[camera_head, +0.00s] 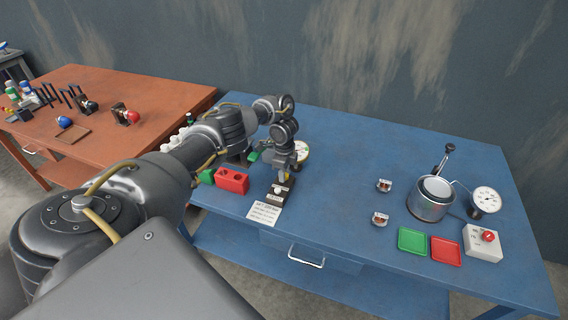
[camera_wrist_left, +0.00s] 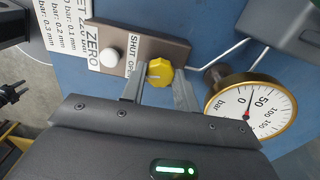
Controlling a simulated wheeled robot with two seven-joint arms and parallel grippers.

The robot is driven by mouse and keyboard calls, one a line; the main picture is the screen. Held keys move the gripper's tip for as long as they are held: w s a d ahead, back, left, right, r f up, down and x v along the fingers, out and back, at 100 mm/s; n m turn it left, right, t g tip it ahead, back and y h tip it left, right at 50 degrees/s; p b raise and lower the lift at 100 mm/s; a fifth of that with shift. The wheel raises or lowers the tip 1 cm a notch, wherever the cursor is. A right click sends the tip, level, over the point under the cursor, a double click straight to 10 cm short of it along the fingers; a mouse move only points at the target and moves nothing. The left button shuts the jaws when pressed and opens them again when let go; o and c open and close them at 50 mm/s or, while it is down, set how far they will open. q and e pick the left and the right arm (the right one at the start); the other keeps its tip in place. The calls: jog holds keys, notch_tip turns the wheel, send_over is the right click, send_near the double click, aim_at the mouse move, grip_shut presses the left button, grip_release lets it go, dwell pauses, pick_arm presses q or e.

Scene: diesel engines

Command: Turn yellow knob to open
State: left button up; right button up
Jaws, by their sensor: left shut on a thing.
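The yellow knob (camera_wrist_left: 158,74) sits on a brown panel (camera_wrist_left: 140,45) marked SHUT and OPEN, beside a white button (camera_wrist_left: 109,57). In the left wrist view my left gripper (camera_wrist_left: 158,82) has its two fingers on either side of the knob, shut on it. A white pointer line shows on the knob's face. In the head view my left gripper (camera_head: 281,178) points down over the panel (camera_head: 279,193) on the blue table, and hides the knob. My right gripper is not in view.
A round pressure gauge (camera_wrist_left: 250,108) stands close beside the panel, its needle near zero. A printed sheet (camera_head: 264,212) lies in front of the panel and a red block (camera_head: 232,181) left of it. A metal pot (camera_head: 428,203) and trays (camera_head: 445,251) are at the right.

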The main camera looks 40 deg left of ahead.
pick_arm(q)
jog(key=n+p, duration=0.2)
jog(key=n, duration=0.2)
jog(key=shift+r, duration=0.1)
jog(key=shift+n+p, duration=0.45)
jog(key=shift+n, duration=0.75)
jog(key=o, duration=1)
jog(key=shift+c, duration=0.2)
notch_tip(320, 180, up, 6)
jog(key=shift+a+r+p, duration=0.1)
jog(key=shift+r+p, duration=0.15)
jog(key=shift+p, duration=0.55)
notch_tip(320, 180, up, 4)
jog(key=p, duration=0.3)
